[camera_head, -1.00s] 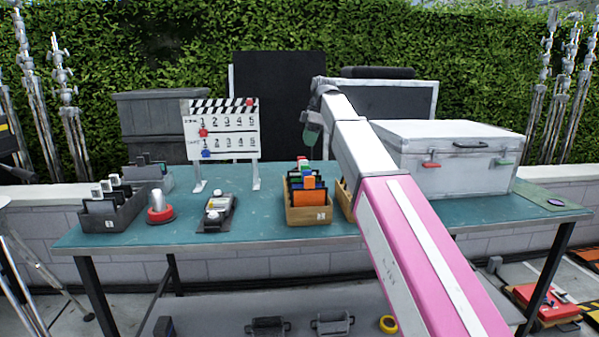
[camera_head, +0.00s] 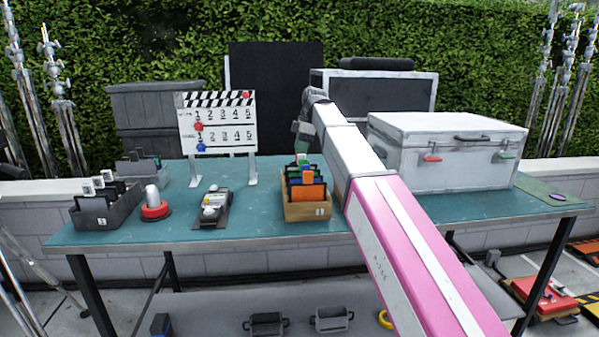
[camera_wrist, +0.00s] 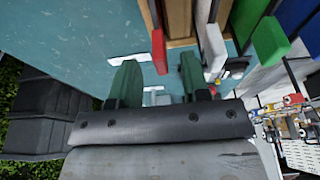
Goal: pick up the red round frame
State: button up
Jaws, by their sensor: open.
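A wooden box (camera_head: 306,212) on the teal table holds several upright frames with coloured tabs, orange, blue and green among them. A red tab (camera_wrist: 158,50) shows in the wrist view, just beyond my fingertips. I cannot tell whether it belongs to the red round frame, as no full round shape shows. My gripper (camera_wrist: 158,80) has two green fingers, spread apart with nothing seen between them. In the head view my gripper (camera_head: 303,139) is above the back of the wooden box, partly hidden by my arm.
A clapperboard (camera_head: 218,125) stands behind left of the box. A dark box of frames (camera_head: 107,213), a red-based lamp (camera_head: 155,210) and a small dark device (camera_head: 212,208) lie left. A white case (camera_head: 440,152) stands right. Bare tabletop (camera_head: 258,205) lies left of the wooden box.

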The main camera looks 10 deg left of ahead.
jog(key=x, duration=0.4)
jog(key=shift+d, duration=0.1)
grip_shut()
jog(key=shift+r, duration=0.1)
jog(key=shift+r, duration=0.15)
